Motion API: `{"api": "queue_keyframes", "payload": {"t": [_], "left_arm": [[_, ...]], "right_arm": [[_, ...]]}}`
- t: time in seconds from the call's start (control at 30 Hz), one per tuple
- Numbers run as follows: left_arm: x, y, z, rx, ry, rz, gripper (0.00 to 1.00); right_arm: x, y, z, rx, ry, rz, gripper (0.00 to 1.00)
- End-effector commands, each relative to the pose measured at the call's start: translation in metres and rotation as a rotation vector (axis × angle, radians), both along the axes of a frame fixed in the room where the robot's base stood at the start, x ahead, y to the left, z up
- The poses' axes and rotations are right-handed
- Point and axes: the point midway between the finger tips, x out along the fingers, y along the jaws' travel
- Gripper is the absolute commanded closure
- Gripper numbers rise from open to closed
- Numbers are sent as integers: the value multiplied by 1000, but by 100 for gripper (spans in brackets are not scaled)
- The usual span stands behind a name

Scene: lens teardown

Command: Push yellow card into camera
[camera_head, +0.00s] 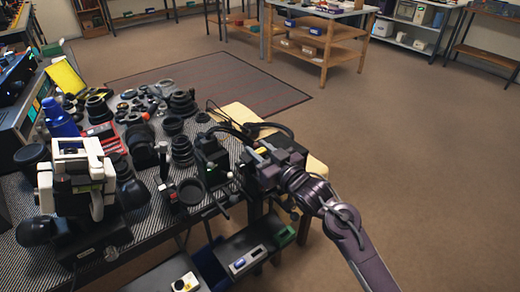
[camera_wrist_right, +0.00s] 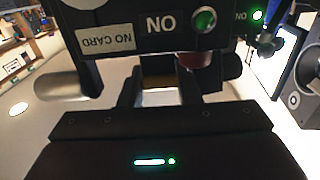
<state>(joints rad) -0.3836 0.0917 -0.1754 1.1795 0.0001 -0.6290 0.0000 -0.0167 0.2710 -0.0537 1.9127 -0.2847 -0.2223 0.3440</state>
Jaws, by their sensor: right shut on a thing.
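My right gripper (camera_head: 246,162) is at the right end of the crowded table, close beside a black camera box (camera_head: 210,158) with a green light. In the wrist view, the two fingers (camera_wrist_right: 165,92) are shut on the yellow card (camera_wrist_right: 158,82), which shows only as a dim yellowish strip between them. A little yellow also shows at the gripper in the head view. The camera's face (camera_wrist_right: 125,40), upside down, bears a NO CARD label and a green-lit ON button just beyond the fingers. The slot is hidden, so I cannot tell whether the card is in it. My left gripper is not in view.
The patterned table (camera_head: 150,222) is crowded with lenses and parts. A white-and-black device (camera_head: 80,170) stands at left, near a blue bottle (camera_head: 58,118). Dark trays (camera_head: 250,240) sit low in front. Open brown floor (camera_head: 400,150) lies to the right.

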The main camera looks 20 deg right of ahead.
Motion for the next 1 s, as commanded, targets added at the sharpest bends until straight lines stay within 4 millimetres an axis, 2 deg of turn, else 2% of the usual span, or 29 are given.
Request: {"api": "queue_keyframes", "payload": {"t": [0.47, 1.0], "left_arm": [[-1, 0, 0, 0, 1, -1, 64], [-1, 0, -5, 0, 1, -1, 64]], "right_arm": [[0, 0, -1, 0, 0, 0, 91], [0, 0, -15, 1, 1, 0, 91]]}}
